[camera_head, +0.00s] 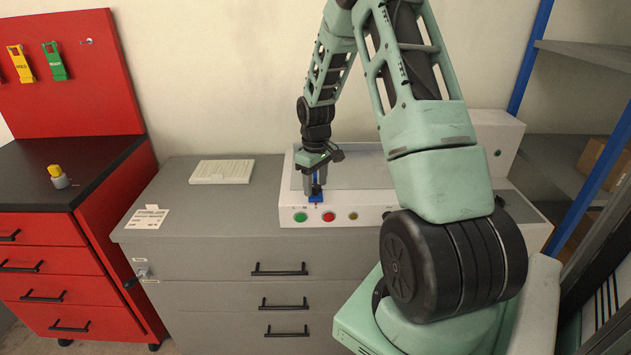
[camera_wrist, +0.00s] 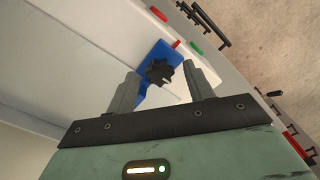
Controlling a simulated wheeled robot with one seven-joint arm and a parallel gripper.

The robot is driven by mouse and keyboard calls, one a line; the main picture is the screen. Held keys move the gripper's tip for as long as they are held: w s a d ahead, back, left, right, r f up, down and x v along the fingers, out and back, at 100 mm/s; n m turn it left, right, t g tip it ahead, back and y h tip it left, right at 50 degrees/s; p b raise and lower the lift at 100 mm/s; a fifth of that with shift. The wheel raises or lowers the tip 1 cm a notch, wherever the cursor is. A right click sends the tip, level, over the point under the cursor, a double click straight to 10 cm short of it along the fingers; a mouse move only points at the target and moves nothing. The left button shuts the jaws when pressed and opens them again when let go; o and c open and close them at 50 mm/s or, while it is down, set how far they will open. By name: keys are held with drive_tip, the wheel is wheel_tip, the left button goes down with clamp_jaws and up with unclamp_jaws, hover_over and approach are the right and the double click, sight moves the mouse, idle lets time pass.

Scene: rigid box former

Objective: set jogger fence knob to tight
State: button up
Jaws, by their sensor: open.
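The jogger fence knob is a black lobed knob (camera_wrist: 159,72) with a pale pointer mark, on a blue fence block (camera_wrist: 155,53). The blue block also shows in the head view (camera_head: 316,199), at the front of the white machine, below my gripper (camera_head: 315,182). In the wrist view the fingers of my gripper (camera_wrist: 161,70) are spread, one on each side of the knob, with gaps visible. I cannot tell the depth between fingertips and knob. The knob itself is mostly hidden in the head view.
The white machine (camera_head: 360,208) has green, red and amber buttons (camera_head: 328,217) on its front, close to the block. A pale slotted panel (camera_head: 222,172) and a printed card (camera_head: 148,219) lie on the grey cabinet (camera_head: 190,213). A blue-posted shelf (camera_head: 528,65) stands at the right.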

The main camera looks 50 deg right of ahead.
drive_tip(key=c, duration=1)
drive_tip(key=shift+m, duration=0.4)
drive_tip(key=m, duration=0.3)
drive_tip(key=shift+m, duration=0.4)
drive_tip(key=m, duration=0.4)
drive_tip(key=shift+m+p, duration=0.3)
drive_tip(key=shift+p, duration=0.1)
drive_tip(key=m+p, duration=0.1)
drive_tip(key=m, duration=0.3)
drive_tip(key=shift+r, duration=0.1)
drive_tip(key=m+p, duration=0.1)
drive_tip(key=m, duration=0.3)
drive_tip(key=shift+m, duration=0.3)
